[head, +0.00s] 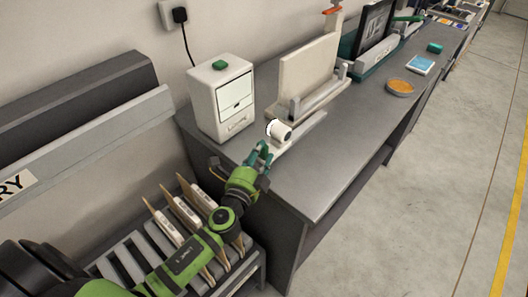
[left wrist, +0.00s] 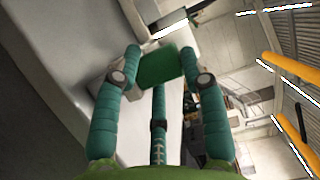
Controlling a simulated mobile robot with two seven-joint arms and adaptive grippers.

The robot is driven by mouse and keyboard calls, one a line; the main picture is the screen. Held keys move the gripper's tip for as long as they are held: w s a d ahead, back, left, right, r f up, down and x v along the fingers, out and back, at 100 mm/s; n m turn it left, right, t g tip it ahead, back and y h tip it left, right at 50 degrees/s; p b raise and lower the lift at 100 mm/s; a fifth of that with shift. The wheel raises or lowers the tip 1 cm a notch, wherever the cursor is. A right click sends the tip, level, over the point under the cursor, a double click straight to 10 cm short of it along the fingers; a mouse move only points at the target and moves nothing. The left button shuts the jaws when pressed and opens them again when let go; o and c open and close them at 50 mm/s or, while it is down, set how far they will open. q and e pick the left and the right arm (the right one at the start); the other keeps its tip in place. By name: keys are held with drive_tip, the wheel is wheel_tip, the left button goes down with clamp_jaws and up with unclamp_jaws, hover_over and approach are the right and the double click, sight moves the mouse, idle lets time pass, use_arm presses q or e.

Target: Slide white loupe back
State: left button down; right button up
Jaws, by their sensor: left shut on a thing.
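The white loupe (head: 280,131) has a short round barrel with a dark ring at one end and sits on a pale rail (head: 301,134) on the grey bench. My left gripper (head: 260,153) reaches in from the front left, at the loupe's near side. In the left wrist view its teal fingers (left wrist: 158,68) close on a green block. The block seems to be the loupe's grip, but its join to the barrel is hidden. My right gripper is in neither view.
A white cabinet (head: 221,103) with a green top piece stands left of the loupe. A cream upright panel (head: 307,72) stands behind it. An orange dish (head: 400,87) lies farther right. The bench front (head: 322,185) is clear. Slotted rack boards (head: 182,213) stand below left.

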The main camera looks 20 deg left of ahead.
use_arm(q)
drive_tip(key=shift+s+f, duration=0.15)
drive_tip(key=shift+f, duration=0.35)
drive_tip(key=c, duration=0.6)
unclamp_jaws()
drive_tip(key=shift+o, duration=0.2)
drive_tip(key=shift+s+r, duration=0.1)
drive_tip(key=shift+r, duration=0.05)
drive_tip(key=shift+a+r, duration=0.1)
drive_tip(key=shift+s, duration=0.1)
drive_tip(key=s, duration=1.1)
drive_tip(key=shift+s+d, duration=0.3)
drive_tip(key=shift+s, duration=0.1)
